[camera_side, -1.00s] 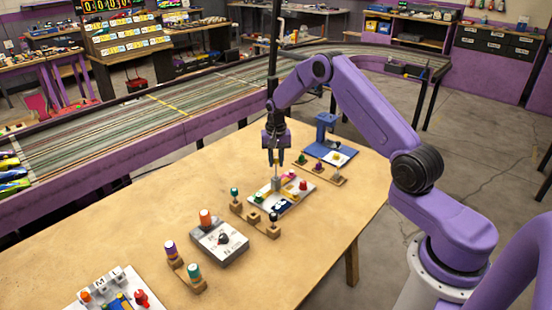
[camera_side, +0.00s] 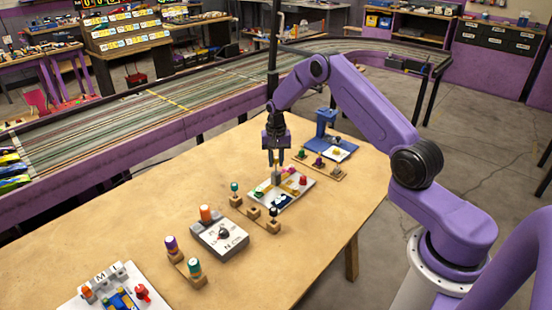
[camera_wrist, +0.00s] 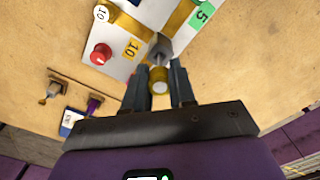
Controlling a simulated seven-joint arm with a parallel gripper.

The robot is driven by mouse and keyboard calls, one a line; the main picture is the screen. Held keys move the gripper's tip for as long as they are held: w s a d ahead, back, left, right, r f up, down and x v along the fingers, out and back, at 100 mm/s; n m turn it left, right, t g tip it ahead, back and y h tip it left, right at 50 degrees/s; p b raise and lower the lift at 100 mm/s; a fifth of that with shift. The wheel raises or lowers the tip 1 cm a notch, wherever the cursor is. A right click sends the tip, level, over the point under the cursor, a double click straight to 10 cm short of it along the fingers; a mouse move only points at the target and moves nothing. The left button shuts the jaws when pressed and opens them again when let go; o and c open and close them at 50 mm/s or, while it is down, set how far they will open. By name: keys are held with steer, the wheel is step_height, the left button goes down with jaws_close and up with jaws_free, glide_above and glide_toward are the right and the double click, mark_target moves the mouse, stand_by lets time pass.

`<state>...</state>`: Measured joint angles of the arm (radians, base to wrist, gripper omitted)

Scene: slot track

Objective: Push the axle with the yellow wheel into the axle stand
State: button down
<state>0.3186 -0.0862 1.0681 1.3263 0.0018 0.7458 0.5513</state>
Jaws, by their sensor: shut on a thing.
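My gripper (camera_side: 277,161) is upright above the white board (camera_side: 261,199) and shut on a small yellow wheel piece. In the wrist view the yellow wheel (camera_wrist: 159,78) sits between the two fingertips (camera_wrist: 160,90). The axle is mostly hidden by the wheel and stand. I cannot tell how deep it sits.
A red knob (camera_side: 303,180) stands on the same board. A wooden holder with pegs (camera_side: 254,211) lies in front, and another (camera_side: 320,167) lies behind. A blue press-like fixture (camera_side: 325,122) stands at the back. A grey box with an orange knob (camera_side: 220,237) is nearer the camera.

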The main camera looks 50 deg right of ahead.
steer(key=shift+f, duration=1)
steer(key=c, duration=0.8)
jaws_free()
steer(key=shift+c, duration=0.2)
steer(key=shift+r, duration=0.1)
step_height(320, 180, up, 17)
steer(key=shift+r, duration=0.1)
